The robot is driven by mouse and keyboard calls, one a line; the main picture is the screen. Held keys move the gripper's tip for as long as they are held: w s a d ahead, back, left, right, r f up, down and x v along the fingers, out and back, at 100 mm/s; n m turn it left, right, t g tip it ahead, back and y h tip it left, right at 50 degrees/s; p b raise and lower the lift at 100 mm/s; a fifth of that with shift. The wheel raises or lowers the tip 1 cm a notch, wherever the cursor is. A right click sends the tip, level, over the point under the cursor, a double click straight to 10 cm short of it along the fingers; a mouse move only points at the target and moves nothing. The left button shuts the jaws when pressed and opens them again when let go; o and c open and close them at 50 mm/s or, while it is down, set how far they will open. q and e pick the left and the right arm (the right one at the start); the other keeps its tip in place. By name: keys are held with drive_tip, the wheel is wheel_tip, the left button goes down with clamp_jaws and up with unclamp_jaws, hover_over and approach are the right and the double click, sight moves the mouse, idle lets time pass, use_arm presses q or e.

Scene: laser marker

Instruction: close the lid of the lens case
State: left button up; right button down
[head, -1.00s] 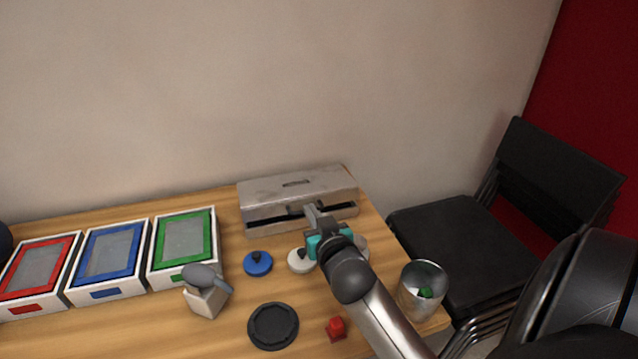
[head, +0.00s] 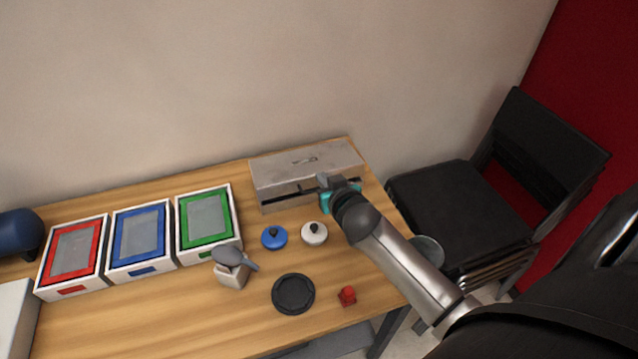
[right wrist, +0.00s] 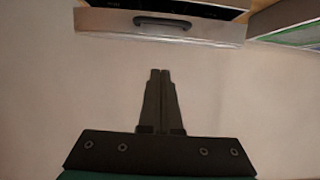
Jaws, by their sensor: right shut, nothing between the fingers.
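The lens case (head: 281,204) is a long metal box at the back right of the table against the wall. Its grey, worn lid (head: 285,170) has a handle on top. In the head view a dark gap shows between lid and base along the front, so the lid is not fully down. My right gripper (head: 323,180) is at the front right of the case, its fingers together and empty; contact with the lid cannot be told. In the right wrist view the shut fingers (right wrist: 160,75) point toward a panel with a dark handle (right wrist: 165,22). My left gripper is out of view.
Red (head: 73,290), blue (head: 141,270) and green (head: 208,250) framed trays stand at left. A blue knobbed disc (head: 274,238), a white one (head: 314,234), a black disc (head: 293,294) and a red piece (head: 347,297) lie in front. Black chairs (head: 440,200) stand at right.

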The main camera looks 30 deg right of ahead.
sight(312, 178)
drive_tip(key=w+f, duration=0.2)
drive_tip(key=w+d+f+b, duration=0.1)
drive_tip(key=w+f, duration=0.1)
drive_tip(key=f, duration=0.1)
drive_tip(key=shift+w+f, duration=0.1)
drive_tip(key=shift+w, duration=0.05)
drive_tip(key=shift+s+f, duration=0.25)
drive_tip(key=shift+f, duration=0.05)
drive_tip(key=f+b, duration=0.1)
drive_tip(key=b, duration=0.1)
drive_tip(key=f+t+b, duration=0.1)
drive_tip(key=b, duration=0.1)
drive_tip(key=shift+s+a+f, duration=0.1)
drive_tip(key=shift+s+a, duration=0.05)
drive_tip(key=shift+s, duration=0.15)
drive_tip(key=shift+s+f+b, duration=0.25)
drive_tip(key=shift+f+b, duration=0.4)
drive_tip(key=shift+f, duration=0.05)
drive_tip(key=shift+r, duration=0.1)
